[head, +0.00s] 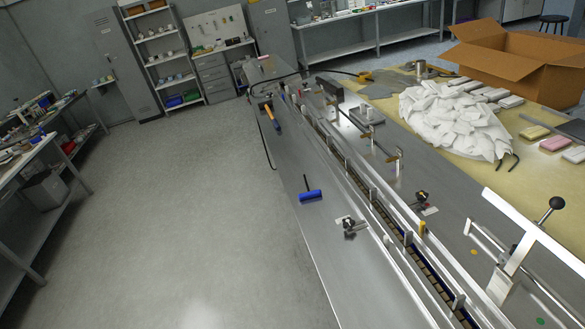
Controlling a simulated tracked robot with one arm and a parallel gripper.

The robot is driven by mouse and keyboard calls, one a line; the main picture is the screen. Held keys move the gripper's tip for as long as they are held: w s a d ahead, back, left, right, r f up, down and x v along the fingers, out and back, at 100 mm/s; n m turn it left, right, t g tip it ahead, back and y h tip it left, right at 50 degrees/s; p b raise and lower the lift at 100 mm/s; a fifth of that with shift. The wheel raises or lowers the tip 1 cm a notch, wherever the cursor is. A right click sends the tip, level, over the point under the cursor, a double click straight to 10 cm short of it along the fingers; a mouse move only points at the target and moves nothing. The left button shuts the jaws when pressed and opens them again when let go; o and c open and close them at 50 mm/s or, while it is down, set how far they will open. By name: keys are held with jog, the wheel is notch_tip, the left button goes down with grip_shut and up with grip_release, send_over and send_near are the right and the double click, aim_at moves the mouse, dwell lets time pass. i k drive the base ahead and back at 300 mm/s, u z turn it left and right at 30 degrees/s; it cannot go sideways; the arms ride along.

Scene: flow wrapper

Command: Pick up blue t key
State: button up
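The blue t key (310,196) lies on the steel top of the wrapper, near its left edge. Its blue crossbar faces me, and a thin dark shaft points away from me. Nothing touches it. My gripper is not visible in this view.
The steel machine top (345,284) runs diagonally, with a railed conveyor (385,207) right of the key. A yellow-handled tool (272,117) lies farther back. A small black-knobbed clamp (350,224) sits nearer. A white pile (455,118) and cardboard box (512,65) are at right. Left floor is clear.

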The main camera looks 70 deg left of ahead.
aim_at(308, 195)
jog(key=u, duration=2.85)
jog(key=k, duration=0.85)
jog(key=z, duration=1)
jog(key=i, duration=1)
jog(key=z, duration=0.05)
